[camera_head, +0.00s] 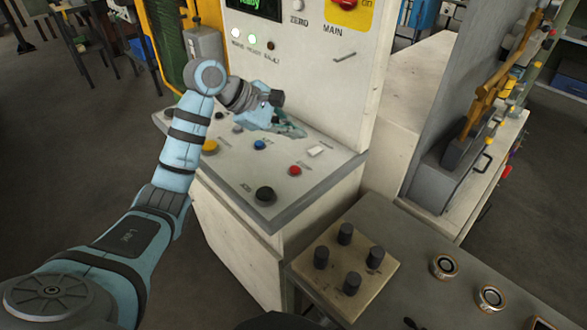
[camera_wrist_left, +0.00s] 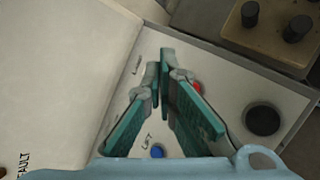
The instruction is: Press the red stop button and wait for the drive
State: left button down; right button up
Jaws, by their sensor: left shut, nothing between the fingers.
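A small red button (camera_head: 295,170) sits on the sloped control console (camera_head: 225,175), near its right front part. My left gripper (camera_head: 299,131) is above the console, behind the red button and apart from it in the head view. Its teal fingers are shut and empty. In the left wrist view the fingertips (camera_wrist_left: 165,56) point over the panel, and the red button (camera_wrist_left: 198,87) shows just right of them, partly hidden by a finger. My right gripper is not in view.
The console also bears a blue button (camera_head: 260,144), a yellow button (camera_head: 210,146), a black knob (camera_head: 265,194) and a white switch (camera_head: 315,151). An upright panel (camera_head: 310,75) with a red-and-yellow main switch (camera_head: 344,4) rises behind. A side table with a knobbed block (camera_head: 345,265) stands front right.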

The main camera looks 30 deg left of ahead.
pick_arm(q)
jog(key=b, duration=0.3)
send_over(295, 171)
jog(key=f, duration=0.4)
jog(key=shift+w+f, duration=0.25)
jog(key=shift+w, duration=0.15)
jog(key=f+b, duration=0.1)
jog(key=s+f+b, duration=0.1)
jog(key=f, duration=0.1)
jog(key=shift+f, duration=0.1)
jog(key=shift+w+f+b, duration=0.1)
jog(key=shift+f+b, duration=0.55)
jog(key=shift+w+f, duration=0.1)
jog(key=shift+f, duration=0.05)
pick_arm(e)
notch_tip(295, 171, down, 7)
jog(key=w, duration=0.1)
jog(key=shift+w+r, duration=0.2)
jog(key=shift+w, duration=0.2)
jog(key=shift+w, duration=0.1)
pick_arm(q)
jog(key=shift+f+b, duration=0.3)
jog(key=shift+b, duration=0.05)
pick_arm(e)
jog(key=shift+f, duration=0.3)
